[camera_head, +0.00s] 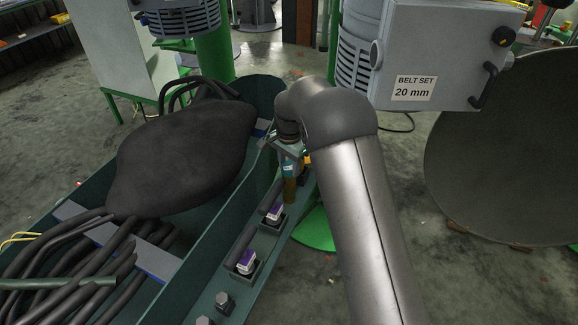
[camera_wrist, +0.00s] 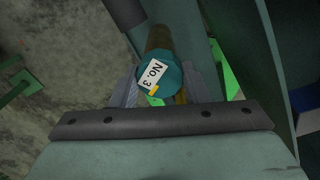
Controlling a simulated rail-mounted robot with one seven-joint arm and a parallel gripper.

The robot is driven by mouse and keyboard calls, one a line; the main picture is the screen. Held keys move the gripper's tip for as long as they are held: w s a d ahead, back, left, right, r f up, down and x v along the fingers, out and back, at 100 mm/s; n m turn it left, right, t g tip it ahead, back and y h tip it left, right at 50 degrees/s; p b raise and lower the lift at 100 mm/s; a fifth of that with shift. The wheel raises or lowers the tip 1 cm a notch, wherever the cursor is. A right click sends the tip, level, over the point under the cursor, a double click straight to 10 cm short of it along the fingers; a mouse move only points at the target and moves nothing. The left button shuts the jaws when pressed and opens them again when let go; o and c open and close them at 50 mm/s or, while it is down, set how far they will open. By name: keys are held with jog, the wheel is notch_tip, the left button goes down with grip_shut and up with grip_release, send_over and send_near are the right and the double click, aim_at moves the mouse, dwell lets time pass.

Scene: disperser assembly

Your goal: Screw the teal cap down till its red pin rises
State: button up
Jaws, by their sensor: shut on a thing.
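The teal cap (camera_wrist: 162,86) shows in the wrist view from above, with a white "No. 3" label and a small yellow mark. It sits at the end of a brownish cylinder (camera_wrist: 160,38). In the head view the teal cap (camera_head: 289,165) is small, above the brownish cylinder (camera_head: 290,190) on the green rail. My gripper (camera_wrist: 160,92) is shut on the teal cap, one finger on each side. In the head view my gripper (camera_head: 289,158) is at the rail's far end, partly hidden by my arm. I cannot make out a red pin in either view.
Two purple-and-white capped parts (camera_head: 275,211) (camera_head: 246,262) stand nearer on the same rail, with bolts (camera_head: 223,300) in front. A green trough (camera_head: 225,215) beside it holds a dark sack (camera_head: 187,155) and dark hoses (camera_head: 90,270). A grey "BELT SET 20 mm" box (camera_head: 445,50) is at upper right.

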aim_at(289, 166)
jog(key=shift+m, duration=0.3)
dwell(0.4)
jog(key=o, duration=1)
jog(key=shift+c, duration=0.2)
jog(key=shift+r, duration=0.1)
notch_tip(289, 166, up, 17)
jog(key=b, duration=0.1)
jog(key=shift+r, duration=0.15)
